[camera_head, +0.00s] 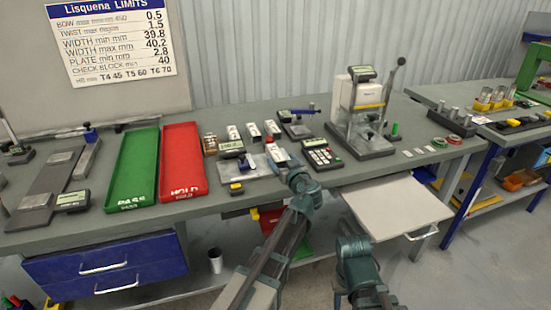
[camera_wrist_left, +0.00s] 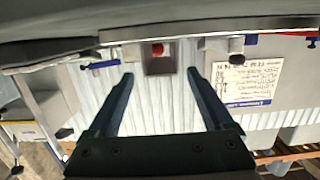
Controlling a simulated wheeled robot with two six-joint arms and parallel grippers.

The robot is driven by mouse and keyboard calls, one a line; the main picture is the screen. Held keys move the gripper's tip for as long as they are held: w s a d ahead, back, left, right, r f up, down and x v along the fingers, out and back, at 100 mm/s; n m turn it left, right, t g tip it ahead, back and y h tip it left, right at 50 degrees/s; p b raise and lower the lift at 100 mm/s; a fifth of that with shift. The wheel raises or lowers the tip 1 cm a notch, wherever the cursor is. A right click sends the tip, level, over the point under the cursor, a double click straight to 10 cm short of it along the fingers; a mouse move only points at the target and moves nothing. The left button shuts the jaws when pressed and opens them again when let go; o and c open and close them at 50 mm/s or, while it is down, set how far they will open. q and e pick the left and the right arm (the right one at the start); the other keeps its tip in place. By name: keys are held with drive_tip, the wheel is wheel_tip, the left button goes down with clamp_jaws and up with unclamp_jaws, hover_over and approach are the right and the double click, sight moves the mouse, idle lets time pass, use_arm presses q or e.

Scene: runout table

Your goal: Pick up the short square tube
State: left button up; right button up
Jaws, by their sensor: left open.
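My left gripper (camera_head: 289,165) is over the front part of the bench, beside a small pale block-like piece (camera_head: 277,154) that looks like the short square tube. In the left wrist view the gripper (camera_wrist_left: 160,76) is open, one finger on each side of a grey-brown square piece (camera_wrist_left: 160,67). That piece shows a red spot in its upper part. Gaps show between it and both fingertips, and nothing is held. My own wrist hides part of the bench around it in the head view. My right gripper is not in view; only a right arm part shows.
A grey plate (camera_head: 256,167) and a small display (camera_head: 231,149) are left of the gripper. Several small labelled blocks (camera_head: 253,131) stand behind. Red (camera_head: 181,160) and green (camera_head: 133,170) trays lie left.

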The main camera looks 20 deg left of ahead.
sight(276, 153)
use_arm(q)
drive_tip(key=shift+w, duration=0.1)
drive_tip(key=x, duration=0.5)
drive_tip(key=shift+a+b, duration=0.15)
drive_tip(key=shift+b, duration=0.2)
drive_tip(key=shift+r, duration=0.1)
clamp_jaws()
